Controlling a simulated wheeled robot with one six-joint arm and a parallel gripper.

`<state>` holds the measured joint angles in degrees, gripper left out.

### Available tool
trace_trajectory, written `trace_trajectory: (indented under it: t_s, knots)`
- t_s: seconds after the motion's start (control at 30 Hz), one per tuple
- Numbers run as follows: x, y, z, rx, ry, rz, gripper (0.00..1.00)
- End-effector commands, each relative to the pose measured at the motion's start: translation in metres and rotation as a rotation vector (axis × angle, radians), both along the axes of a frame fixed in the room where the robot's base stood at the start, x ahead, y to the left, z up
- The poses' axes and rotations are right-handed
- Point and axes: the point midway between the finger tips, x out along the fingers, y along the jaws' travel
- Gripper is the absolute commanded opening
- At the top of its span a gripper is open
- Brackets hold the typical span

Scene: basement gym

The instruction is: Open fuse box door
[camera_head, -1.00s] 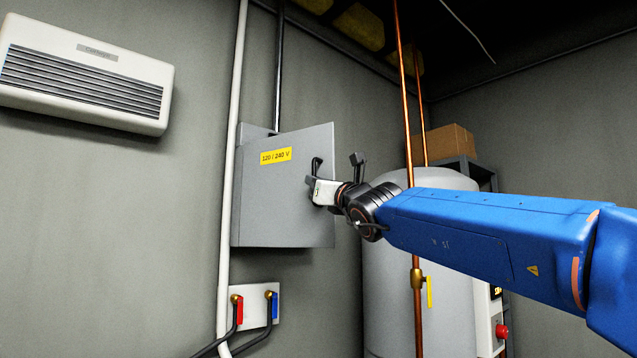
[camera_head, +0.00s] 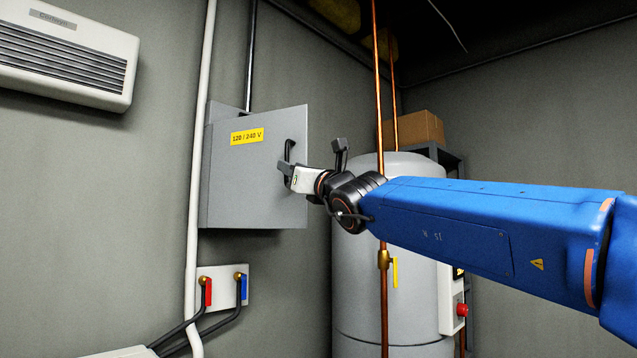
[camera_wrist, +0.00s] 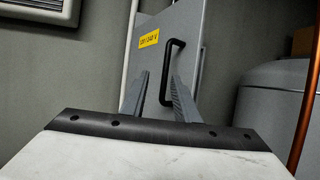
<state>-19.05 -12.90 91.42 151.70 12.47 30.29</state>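The grey fuse box door (camera_head: 245,180) has a yellow 120 / 240 V label and a black bar handle (camera_head: 289,150) near its right edge. The door slants out from the wall-mounted box body, so it looks partly open. My gripper (camera_head: 312,160) is at the handle's side of the door, with its fingers spread. In the wrist view, the handle (camera_wrist: 182,52) is ahead of my open gripper (camera_wrist: 160,85), its lower part showing between the fingers. I cannot tell whether a finger touches the handle. The inside of the box is hidden.
A grey tank (camera_head: 400,290) and copper pipes (camera_head: 379,100) stand to the right, behind my arm. A white pipe (camera_head: 200,130) runs left of the box. Red and blue valves (camera_head: 224,287) sit below it. A white heater unit (camera_head: 65,55) hangs upper left.

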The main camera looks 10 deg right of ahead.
Motion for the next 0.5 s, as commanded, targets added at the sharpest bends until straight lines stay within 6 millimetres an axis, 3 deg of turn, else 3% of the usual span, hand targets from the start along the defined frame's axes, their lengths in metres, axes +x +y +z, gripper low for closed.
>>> trace_trajectory:
  t_s: [0.5]
  knots:
    - [-0.075, -0.036, -0.035, 0.0, 0.0, 0.0, 0.28]
